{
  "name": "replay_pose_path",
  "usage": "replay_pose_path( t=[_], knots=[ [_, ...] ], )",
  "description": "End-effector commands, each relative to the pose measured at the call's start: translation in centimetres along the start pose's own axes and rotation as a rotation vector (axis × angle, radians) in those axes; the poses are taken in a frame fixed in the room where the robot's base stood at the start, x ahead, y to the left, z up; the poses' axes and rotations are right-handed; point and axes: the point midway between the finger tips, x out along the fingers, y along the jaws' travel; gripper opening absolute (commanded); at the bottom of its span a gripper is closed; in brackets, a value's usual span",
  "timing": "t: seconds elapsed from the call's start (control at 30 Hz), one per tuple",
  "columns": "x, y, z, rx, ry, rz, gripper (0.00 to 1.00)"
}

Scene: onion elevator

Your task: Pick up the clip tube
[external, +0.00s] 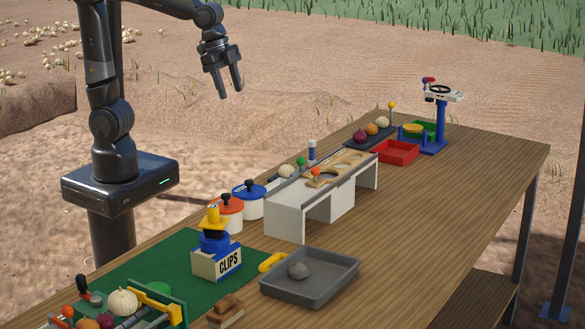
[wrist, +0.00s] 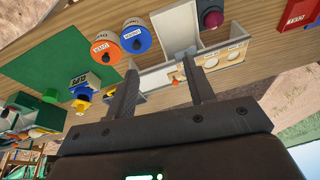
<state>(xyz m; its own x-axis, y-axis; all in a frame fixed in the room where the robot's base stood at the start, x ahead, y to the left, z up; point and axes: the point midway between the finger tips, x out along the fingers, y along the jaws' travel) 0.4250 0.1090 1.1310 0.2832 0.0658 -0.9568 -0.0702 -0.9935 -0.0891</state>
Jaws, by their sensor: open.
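A cream box labelled CLIPS (external: 216,264) stands on the green mat, with a blue and yellow piece (external: 214,228) upright in its top. It also shows in the wrist view at the left (wrist: 84,86). A small white and blue upright tube (external: 312,152) stands behind the white stand. I cannot tell for sure which of these is the clip tube. My gripper (external: 231,92) is open and empty, high above and behind the table, well apart from both. In the wrist view its two fingers (wrist: 160,64) are spread wide.
A white bridge-like stand (external: 288,212), orange and blue lidded pots (external: 249,200) and a grey tray with a stone (external: 335,284) crowd the near table. A red tray (external: 395,152) and blue scale-like stand (external: 440,125) are farther back. The table's right side (external: 440,220) is clear.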

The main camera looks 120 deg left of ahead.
Motion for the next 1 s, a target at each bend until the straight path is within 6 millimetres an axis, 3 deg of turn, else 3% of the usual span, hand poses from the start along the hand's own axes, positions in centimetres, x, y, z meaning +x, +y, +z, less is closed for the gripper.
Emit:
replay_pose_path(
  t=[0.1,0.33,0.5,0.7,0.83,1.0],
  knots=[
    [2.2,-3.7,-1.9,0.013,-0.048,0.002,0.49],
    [7.0,-11.0,-4.0,0.049,-0.129,0.02,0.49],
    [11.2,-16.8,-4.2,0.075,-0.185,0.043,0.49],
    [16.5,-23.1,-3.0,0.104,-0.241,0.078,0.49],
    [19.0,-25.9,-2.0,0.12,-0.263,0.097,0.49],
    [20.6,-27.4,-1.3,0.132,-0.274,0.109,0.49]
  ],
)
